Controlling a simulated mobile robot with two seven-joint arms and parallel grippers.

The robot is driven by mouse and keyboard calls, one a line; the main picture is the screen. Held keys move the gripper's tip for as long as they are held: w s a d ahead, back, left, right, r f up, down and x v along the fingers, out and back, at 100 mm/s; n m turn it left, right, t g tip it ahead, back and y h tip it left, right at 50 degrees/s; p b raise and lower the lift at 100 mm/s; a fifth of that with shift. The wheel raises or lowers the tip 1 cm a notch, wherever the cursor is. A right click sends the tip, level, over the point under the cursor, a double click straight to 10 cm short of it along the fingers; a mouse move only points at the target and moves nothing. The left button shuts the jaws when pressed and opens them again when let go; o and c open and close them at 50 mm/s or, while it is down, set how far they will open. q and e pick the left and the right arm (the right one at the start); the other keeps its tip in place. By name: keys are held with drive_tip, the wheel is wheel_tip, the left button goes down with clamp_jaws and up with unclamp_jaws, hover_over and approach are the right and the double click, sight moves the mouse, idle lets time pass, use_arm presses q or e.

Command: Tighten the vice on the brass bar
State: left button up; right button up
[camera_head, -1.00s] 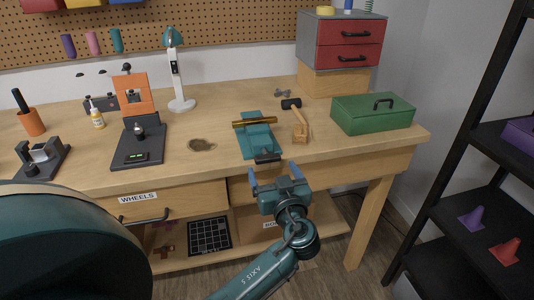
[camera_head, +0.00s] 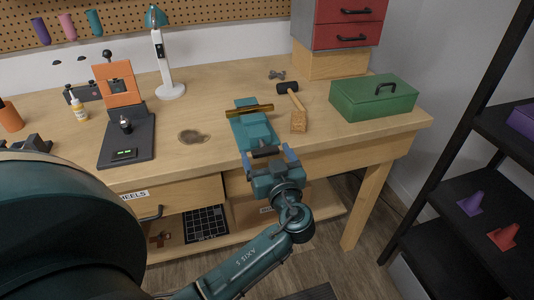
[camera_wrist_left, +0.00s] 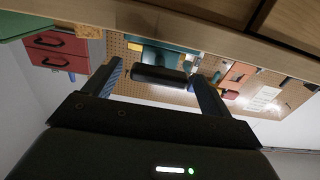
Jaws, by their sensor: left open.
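The teal vice (camera_head: 256,130) sits at the front edge of the workbench. The brass bar (camera_head: 249,111) lies across it near its back end. The vice's dark handle (camera_head: 266,152) sticks out at the front. My left gripper (camera_head: 267,157) is open at the front of the vice, with its blue fingers on either side of the handle. In the left wrist view the handle (camera_wrist_left: 160,75) shows between the spread fingers (camera_wrist_left: 157,85), apart from both. Part of the teal vice (camera_wrist_left: 160,57) shows behind it. My right gripper is not in view.
A wooden mallet (camera_head: 295,110) lies right of the vice, and a green toolbox (camera_head: 372,99) stands further right. An orange and black stand (camera_head: 126,135) and a lamp (camera_head: 171,90) are to the left. The bench between stand and vice is mostly clear.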

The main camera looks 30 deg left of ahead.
use_arm(q)
drive_tip(key=c, duration=1)
